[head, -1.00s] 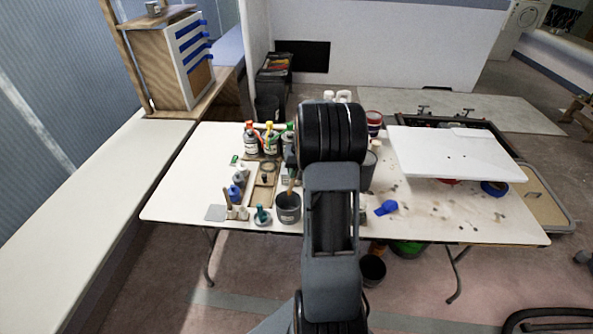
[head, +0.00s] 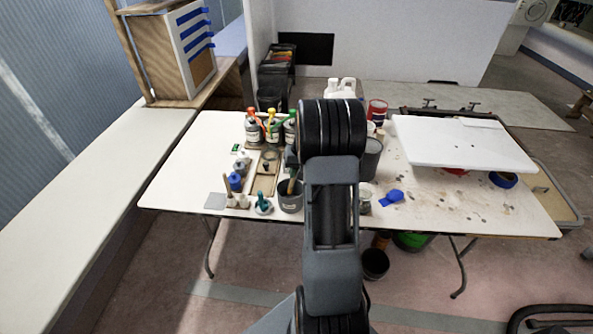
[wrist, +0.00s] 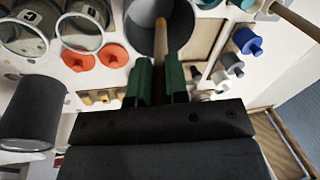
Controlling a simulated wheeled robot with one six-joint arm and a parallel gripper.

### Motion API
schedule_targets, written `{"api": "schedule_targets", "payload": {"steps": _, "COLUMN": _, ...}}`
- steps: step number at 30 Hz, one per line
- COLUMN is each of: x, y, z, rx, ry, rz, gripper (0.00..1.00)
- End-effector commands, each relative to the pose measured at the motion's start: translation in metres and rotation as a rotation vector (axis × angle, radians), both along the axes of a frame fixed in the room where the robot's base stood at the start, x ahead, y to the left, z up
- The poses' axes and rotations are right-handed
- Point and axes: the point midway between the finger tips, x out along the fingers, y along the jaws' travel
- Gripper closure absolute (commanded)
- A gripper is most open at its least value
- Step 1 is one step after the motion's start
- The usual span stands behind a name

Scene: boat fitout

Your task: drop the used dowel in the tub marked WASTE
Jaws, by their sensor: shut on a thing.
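My gripper (wrist: 160,82), with green fingertips, is shut on a wooden dowel (wrist: 160,45) in the wrist view. I cannot tell whether the tip is inside the rim. In the head view a dark tub (head: 290,203) with the dowel (head: 291,186) at its mouth stands near the table's front edge. My arm hides most of the gripper there. No WASTE marking is legible, so I cannot tell which tub bears it.
Capped bottles (head: 253,130) stand behind the tub on the white table (head: 175,175). A larger dark container (head: 372,160) stands right of my arm, beside a raised white panel (head: 460,143). Orange discs (wrist: 112,54) and a blue knobbed piece (wrist: 247,41) lie close around the gripper.

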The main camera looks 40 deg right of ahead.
Motion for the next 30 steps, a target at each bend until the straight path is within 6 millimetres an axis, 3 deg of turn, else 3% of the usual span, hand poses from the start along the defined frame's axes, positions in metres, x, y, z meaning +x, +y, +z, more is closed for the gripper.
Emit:
{"api": "schedule_targets", "payload": {"steps": 5, "x": 0.0, "y": 0.0, "z": 0.0, "rx": 0.0, "ry": 0.0, "rz": 0.0, "gripper": 1.0}}
{"api": "schedule_targets", "payload": {"steps": 6, "x": 0.0, "y": 0.0, "z": 0.0, "rx": 0.0, "ry": 0.0, "rz": 0.0, "gripper": 0.82}}
{"api": "schedule_targets", "payload": {"steps": 15, "x": 0.0, "y": 0.0, "z": 0.0, "rx": 0.0, "ry": 0.0, "rz": 0.0, "gripper": 0.55}}
{"api": "schedule_targets", "payload": {"steps": 23, "x": 0.0, "y": -0.001, "z": 0.002, "rx": 0.0, "ry": -0.001, "rz": 0.0, "gripper": 0.55}}
{"api": "schedule_targets", "payload": {"steps": 30, "x": -0.004, "y": -0.006, "z": 0.034, "rx": -0.004, "ry": -0.006, "rz": -0.001, "gripper": 0.55}}
